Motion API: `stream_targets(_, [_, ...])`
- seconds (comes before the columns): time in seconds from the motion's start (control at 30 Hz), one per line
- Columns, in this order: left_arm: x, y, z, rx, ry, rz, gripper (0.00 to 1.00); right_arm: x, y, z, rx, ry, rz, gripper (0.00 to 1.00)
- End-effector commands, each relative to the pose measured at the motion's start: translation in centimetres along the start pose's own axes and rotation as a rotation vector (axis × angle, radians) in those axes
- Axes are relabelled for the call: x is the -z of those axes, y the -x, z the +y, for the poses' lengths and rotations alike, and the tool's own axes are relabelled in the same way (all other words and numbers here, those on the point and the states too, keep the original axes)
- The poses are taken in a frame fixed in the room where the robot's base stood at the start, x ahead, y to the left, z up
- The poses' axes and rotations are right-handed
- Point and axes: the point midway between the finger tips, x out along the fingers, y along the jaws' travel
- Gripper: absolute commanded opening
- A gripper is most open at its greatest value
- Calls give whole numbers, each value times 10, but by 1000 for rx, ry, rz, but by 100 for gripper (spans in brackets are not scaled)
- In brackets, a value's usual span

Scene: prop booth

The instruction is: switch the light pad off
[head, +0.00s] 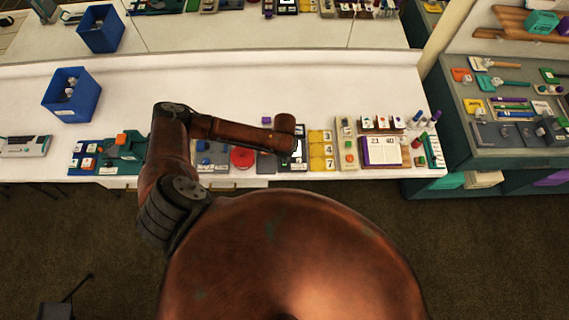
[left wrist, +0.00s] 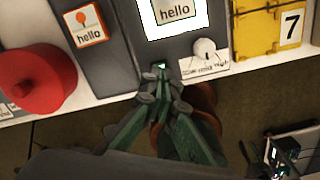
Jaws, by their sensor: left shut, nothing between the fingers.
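The light pad (head: 299,152) is a dark-framed board near the table's front edge in the head view, partly covered by my left arm. In the left wrist view the light pad (left wrist: 190,32) has a glowing white panel with a "hello" card on it. A small green light shows on its lower frame. My left gripper (left wrist: 161,77) is shut and empty, its green fingertips right at that green light. I cannot tell whether they touch it. In the head view the fingers are mostly hidden below my arm. My right gripper is in neither view.
A red round object (left wrist: 35,82) and an orange "hello" card (left wrist: 86,24) lie left of the pad. A yellow number board (left wrist: 262,30) stands close on its right. A small white round item (left wrist: 206,50) sits at the pad's lower right.

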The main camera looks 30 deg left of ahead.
Motion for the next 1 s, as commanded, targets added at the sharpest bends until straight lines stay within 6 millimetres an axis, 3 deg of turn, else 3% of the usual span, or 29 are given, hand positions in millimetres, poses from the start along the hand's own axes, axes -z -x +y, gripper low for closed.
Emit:
stream_targets(0.47, [0,-2,0,0,0,0,0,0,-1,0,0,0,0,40])
stream_targets(1.0, [0,-27,0,0,0,1,0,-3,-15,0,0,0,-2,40])
